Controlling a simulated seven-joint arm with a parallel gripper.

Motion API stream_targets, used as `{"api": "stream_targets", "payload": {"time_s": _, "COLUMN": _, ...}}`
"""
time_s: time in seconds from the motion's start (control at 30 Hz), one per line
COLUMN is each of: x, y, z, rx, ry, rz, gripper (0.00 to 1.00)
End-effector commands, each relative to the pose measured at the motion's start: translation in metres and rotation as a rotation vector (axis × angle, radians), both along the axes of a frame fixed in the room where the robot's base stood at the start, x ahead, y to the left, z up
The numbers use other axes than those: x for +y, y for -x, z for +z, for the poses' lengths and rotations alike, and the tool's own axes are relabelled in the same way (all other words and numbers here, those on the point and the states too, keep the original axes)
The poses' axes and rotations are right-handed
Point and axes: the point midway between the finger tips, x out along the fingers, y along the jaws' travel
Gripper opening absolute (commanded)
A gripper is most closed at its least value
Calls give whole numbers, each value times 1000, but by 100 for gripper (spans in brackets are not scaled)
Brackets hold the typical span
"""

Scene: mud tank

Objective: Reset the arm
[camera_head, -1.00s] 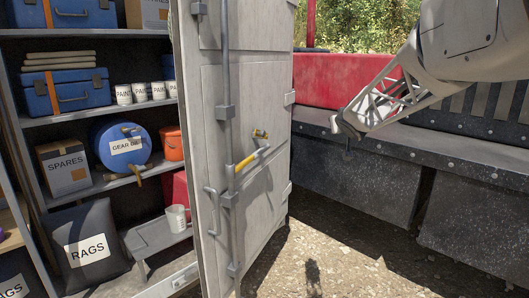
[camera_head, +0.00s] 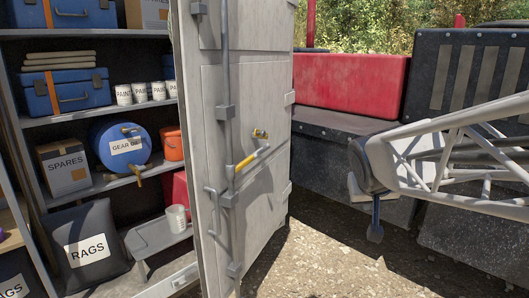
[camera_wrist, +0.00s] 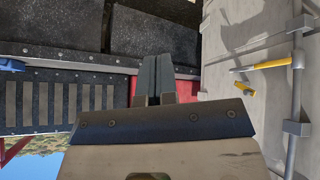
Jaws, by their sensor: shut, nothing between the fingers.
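My gripper (camera_head: 375,230) hangs at the right of the head view, its fingers pointing down above the gravel. It is to the right of the open cabinet door and apart from it. In the wrist view my gripper (camera_wrist: 157,62) shows two dark fingers side by side, closed together with nothing between them. My pale lattice arm reaches in from the right edge of the head view.
The grey cabinet door (camera_head: 268,190) stands open, with a yellow-gripped handle (camera_head: 250,160). Shelves behind it hold a blue drum (camera_head: 112,158), boxes and paint cans. A red panel (camera_head: 350,82) and dark bench (camera_head: 335,124) lie behind my gripper. Gravel below is clear.

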Motion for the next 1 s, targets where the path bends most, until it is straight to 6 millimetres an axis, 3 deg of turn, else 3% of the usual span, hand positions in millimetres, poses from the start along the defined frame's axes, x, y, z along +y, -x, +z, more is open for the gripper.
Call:
{"api": "stream_targets", "payload": {"time_s": 0.3, "x": 23, "y": 114, "z": -45, "rx": 201, "ry": -79, "rz": 16, "gripper": 0}}
{"api": "stream_targets", "payload": {"time_s": 0.5, "x": 37, "y": 174, "z": -71, "rx": 312, "ry": -133, "rz": 44, "gripper": 0}}
{"api": "stream_targets", "payload": {"time_s": 0.7, "x": 46, "y": 207, "z": -86, "rx": 374, "ry": -167, "rz": 66, "gripper": 0}}
{"api": "stream_targets", "payload": {"time_s": 1.0, "x": 48, "y": 213, "z": -89, "rx": 387, "ry": -174, "rz": 71, "gripper": 0}}
